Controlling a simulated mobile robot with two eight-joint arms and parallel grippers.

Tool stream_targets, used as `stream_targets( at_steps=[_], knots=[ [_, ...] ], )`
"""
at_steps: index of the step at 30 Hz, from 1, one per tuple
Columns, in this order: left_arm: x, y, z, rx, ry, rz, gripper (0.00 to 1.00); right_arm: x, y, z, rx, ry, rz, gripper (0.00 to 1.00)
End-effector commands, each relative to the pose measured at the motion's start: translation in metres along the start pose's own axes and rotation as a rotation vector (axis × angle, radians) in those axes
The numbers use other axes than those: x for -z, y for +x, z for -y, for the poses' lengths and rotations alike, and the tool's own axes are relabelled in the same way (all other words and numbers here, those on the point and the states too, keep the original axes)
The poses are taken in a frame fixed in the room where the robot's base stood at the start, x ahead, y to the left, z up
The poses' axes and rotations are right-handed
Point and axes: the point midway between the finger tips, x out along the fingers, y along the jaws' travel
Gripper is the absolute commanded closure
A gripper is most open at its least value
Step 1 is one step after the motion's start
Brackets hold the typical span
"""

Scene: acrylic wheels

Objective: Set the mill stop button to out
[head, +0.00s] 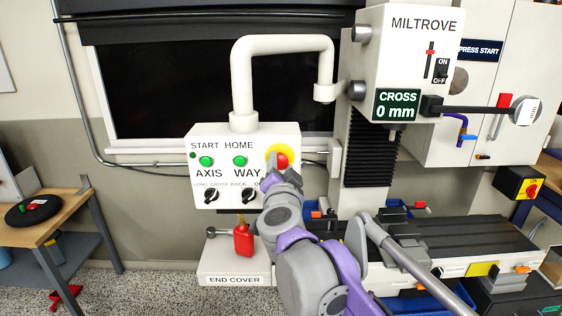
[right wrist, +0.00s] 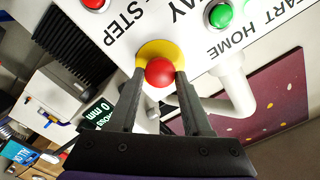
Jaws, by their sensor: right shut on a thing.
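The mill stop button (head: 282,160) is a red knob on a yellow round base at the right end of the white control box (head: 222,186). My right gripper (head: 281,172) reaches up to it from below and partly hides it in the head view. In the right wrist view the button (right wrist: 159,72) sits between the two dark fingertips (right wrist: 160,80), which are shut on it from both sides in front of the yellow base. I cannot tell whether the button is in or out. My left gripper is not in view.
The box hangs from a white bent pipe (head: 240,80) and carries green START and HOME buttons and black knobs. A red bottle (head: 243,240) stands below it. The mill head (head: 415,60) and its table (head: 450,245) are at the right. A wooden bench (head: 45,215) is at the left.

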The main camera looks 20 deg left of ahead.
Motion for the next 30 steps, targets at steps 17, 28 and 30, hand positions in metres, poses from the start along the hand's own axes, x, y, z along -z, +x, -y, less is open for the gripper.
stream_targets(
  at_steps=[17,28,30],
  knots=[
    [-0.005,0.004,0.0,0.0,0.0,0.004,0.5,-0.001,-0.008,0.001,0.002,-0.003,0.001,1.0],
    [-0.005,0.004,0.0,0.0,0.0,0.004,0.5,-0.002,-0.009,0.0,0.001,-0.002,0.003,0.21],
    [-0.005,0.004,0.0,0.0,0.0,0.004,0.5,-0.001,-0.009,0.0,0.001,-0.002,0.002,0.08]
  ],
)
